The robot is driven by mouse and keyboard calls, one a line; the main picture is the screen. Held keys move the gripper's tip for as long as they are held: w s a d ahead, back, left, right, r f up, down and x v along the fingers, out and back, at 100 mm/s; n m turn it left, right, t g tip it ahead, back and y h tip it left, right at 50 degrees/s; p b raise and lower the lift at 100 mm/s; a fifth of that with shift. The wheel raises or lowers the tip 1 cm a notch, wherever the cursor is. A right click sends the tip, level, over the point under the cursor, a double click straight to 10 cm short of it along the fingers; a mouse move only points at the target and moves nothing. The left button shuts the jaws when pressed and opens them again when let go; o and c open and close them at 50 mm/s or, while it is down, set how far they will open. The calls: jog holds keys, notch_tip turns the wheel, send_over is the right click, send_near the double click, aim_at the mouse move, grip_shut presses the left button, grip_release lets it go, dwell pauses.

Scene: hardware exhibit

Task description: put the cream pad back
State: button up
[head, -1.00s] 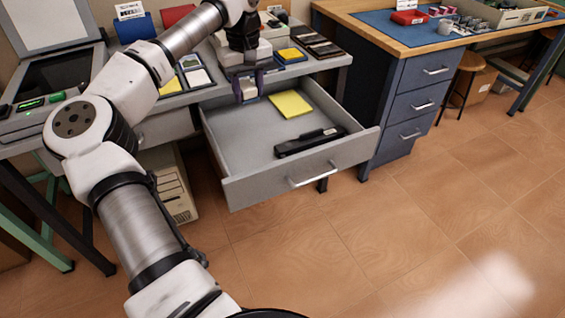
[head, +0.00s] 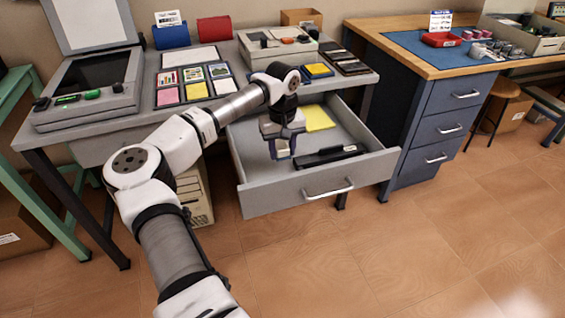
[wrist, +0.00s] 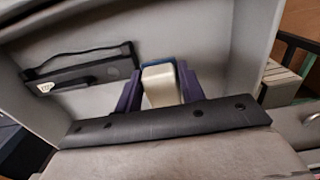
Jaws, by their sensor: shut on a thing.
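My gripper (head: 283,148) hangs fingers down over the left half of the open grey drawer (head: 268,196). In the wrist view its purple fingers (wrist: 160,92) are shut on a small cream block with a teal-blue edge, which looks like the cream pad (wrist: 160,86). In the head view the pad is mostly hidden by the fingers. A yellow pad (head: 318,118) lies flat at the back of the drawer. I cannot tell how far the held pad is above the drawer floor.
A black stapler-like tool (head: 327,155) lies in the drawer, right of my gripper; it also shows in the wrist view (wrist: 82,72). The desk above holds a scanner (head: 95,90), a board of coloured cards (head: 195,80) and a beige machine (head: 280,45). A blue cabinet (head: 440,110) stands to the right.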

aim_at(283, 172)
jog(key=shift+f, duration=2.8)
jog(key=shift+f, duration=0.15)
jog(key=o, duration=0.8)
jog(key=shift+c, duration=0.2)
